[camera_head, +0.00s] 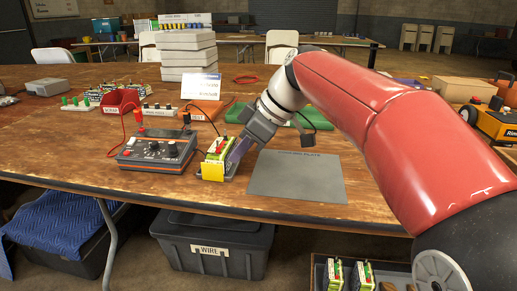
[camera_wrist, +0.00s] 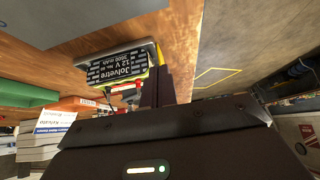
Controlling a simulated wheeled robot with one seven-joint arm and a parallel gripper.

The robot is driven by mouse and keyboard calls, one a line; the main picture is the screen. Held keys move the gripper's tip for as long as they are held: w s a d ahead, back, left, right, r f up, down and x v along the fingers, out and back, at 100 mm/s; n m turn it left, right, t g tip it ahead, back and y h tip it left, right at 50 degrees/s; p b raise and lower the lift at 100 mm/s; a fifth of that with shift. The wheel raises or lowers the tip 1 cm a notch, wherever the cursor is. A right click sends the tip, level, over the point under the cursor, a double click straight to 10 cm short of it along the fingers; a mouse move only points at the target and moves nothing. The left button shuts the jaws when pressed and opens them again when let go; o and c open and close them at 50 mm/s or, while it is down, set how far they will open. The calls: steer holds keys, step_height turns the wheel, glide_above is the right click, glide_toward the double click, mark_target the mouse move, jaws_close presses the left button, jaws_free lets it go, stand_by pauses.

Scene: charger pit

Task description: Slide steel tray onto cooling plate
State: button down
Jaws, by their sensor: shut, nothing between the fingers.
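The steel tray is a small grey tray under a yellow and green battery pack (camera_head: 216,166) on the wooden table. In the wrist view the tray's grey rim (camera_wrist: 116,53) shows along the dark labelled battery pack (camera_wrist: 117,67). The cooling plate (camera_head: 296,178) is a flat grey sheet to the right of the tray, bare and apart from it. It also shows at the upper left of the wrist view (camera_wrist: 75,18). My gripper (camera_head: 234,160) is shut and empty, low at the right side of the battery pack. I cannot tell whether its fingers (camera_wrist: 165,88) touch the tray or battery.
A grey charger box (camera_head: 155,150) with knobs stands left of the tray, with dark leads nearby. The table's front edge is close to the tray and plate.

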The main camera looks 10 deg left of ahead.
mark_target(210, 163)
steer(key=a, duration=0.5)
steer(key=shift+w+a+p, duration=0.1)
steer(key=shift+w+p, duration=0.15)
steer(key=shift+p, duration=0.05)
steer(key=shift+a+f, duration=0.25)
steer(key=shift+d+f+b, duration=0.1)
steer(key=shift+f+b, duration=0.3)
steer(key=shift+f, duration=0.2)
steer(key=shift+f, duration=0.1)
